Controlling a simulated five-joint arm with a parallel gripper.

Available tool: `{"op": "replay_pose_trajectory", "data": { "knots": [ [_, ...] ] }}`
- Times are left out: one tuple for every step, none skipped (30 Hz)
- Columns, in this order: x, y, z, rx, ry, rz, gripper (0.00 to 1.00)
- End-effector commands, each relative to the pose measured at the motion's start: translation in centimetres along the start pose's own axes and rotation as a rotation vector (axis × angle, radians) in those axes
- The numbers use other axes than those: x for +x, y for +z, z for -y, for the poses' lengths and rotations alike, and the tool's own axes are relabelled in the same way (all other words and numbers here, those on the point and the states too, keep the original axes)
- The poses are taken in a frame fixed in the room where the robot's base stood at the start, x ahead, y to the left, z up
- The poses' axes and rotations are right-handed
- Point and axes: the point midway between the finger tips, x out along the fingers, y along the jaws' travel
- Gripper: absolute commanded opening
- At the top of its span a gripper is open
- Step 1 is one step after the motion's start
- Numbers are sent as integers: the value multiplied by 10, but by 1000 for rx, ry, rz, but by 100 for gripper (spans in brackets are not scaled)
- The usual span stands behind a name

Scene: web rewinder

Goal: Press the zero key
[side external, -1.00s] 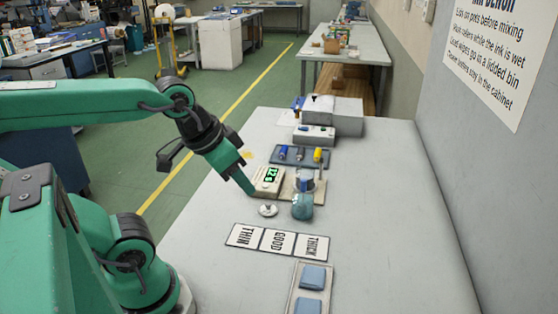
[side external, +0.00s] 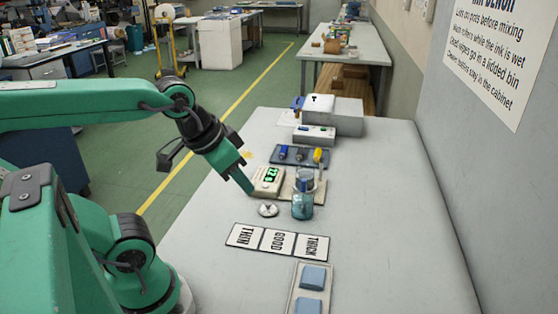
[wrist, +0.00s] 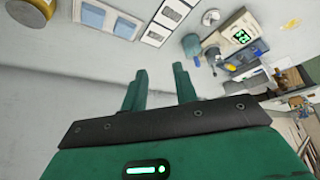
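The cream keypad device (side external: 261,188) with a lit green display (side external: 272,175) lies on the grey bench. It also shows in the wrist view (wrist: 231,27), toward the upper right. Its keys are too small for me to pick out the zero key. My gripper (side external: 248,187) points down at the device's near-left edge in the side view; I cannot tell whether it touches. In the wrist view my gripper's two fingers (wrist: 160,72) stand apart with nothing between them.
A metal disc (side external: 268,210) and a blue-green jar (side external: 303,207) stand close to the device. Label cards (side external: 278,241) and a tray with blue pads (side external: 297,304) lie nearer. A dark tool tray (side external: 291,160) and grey boxes stand behind. The bench's right side is clear.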

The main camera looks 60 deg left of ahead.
Motion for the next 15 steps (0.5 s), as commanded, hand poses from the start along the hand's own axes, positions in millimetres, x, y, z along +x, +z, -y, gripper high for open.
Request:
{"op": "replay_pose_trajectory", "data": {
  "knots": [
    [0, 0, 0, 0, 0, 0, 19],
    [0, 0, 0, 0, 0, 0, 13],
    [0, 0, 0, 0, 0, 0, 5],
    [0, 0, 0, 0, 0, 0, 0],
    [0, 0, 0, 0, 0, 0, 0],
    [0, 0, 0, 0, 0, 0, 0],
    [0, 0, 0, 0, 0, 0, 0],
    [0, 0, 0, 0, 0, 0, 0],
    [0, 0, 0, 0, 0, 0, 0],
    [0, 0, 0, 0, 0, 0, 0],
    [0, 0, 0, 0, 0, 0, 0],
    [0, 0, 0, 0, 0, 0, 0],
    [0, 0, 0, 0, 0, 0, 0],
    [0, 0, 0, 0, 0, 0, 0],
    [0, 0, 0, 0, 0, 0, 0]
  ]
}}
